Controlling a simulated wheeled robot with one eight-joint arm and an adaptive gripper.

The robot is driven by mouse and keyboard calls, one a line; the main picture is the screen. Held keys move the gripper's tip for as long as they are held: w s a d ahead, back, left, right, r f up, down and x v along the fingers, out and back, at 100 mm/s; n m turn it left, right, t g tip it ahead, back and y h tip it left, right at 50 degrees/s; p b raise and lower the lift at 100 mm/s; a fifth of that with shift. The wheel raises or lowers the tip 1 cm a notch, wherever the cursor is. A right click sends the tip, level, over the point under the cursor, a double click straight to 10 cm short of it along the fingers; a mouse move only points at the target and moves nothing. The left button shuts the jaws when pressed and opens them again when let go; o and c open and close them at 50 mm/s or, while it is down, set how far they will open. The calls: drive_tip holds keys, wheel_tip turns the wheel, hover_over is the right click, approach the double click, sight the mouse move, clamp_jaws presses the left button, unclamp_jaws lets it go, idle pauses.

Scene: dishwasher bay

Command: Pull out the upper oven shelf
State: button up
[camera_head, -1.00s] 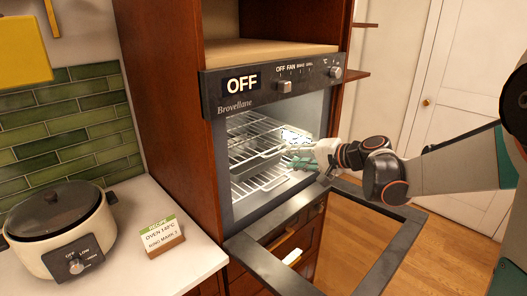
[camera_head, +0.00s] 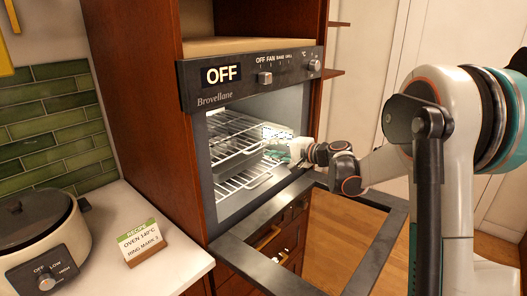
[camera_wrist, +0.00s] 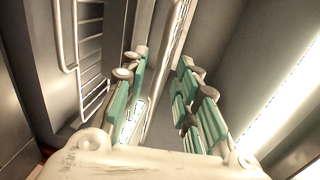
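The upper oven shelf (camera_head: 232,132), a pale wire rack, sits inside the lit oven (camera_head: 200,150). My gripper (camera_head: 278,150) is at the right side of the oven opening, close to the upper shelf's front right part. In the wrist view, its green-padded fingers (camera_wrist: 158,75) stand apart, with a pale metal rail (camera_wrist: 168,60) running between or just beyond them. I cannot tell whether they touch it. A wire rack (camera_wrist: 92,60) shows at the left of the wrist view; which shelf it is I cannot tell.
A lower wire shelf (camera_head: 245,180) lies below. The oven door (camera_head: 372,262) is swung down, its dark frame jutting out under my arm. A cooker (camera_head: 38,240) and recipe card (camera_head: 140,242) stand on the left counter. Wooden cabinet sides flank the oven.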

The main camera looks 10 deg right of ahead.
sight(264, 147)
drive_tip(key=shift+b+x, duration=0.45)
drive_tip(key=shift+x, duration=1.9)
drive_tip(key=shift+s, duration=0.1)
clamp_jaws()
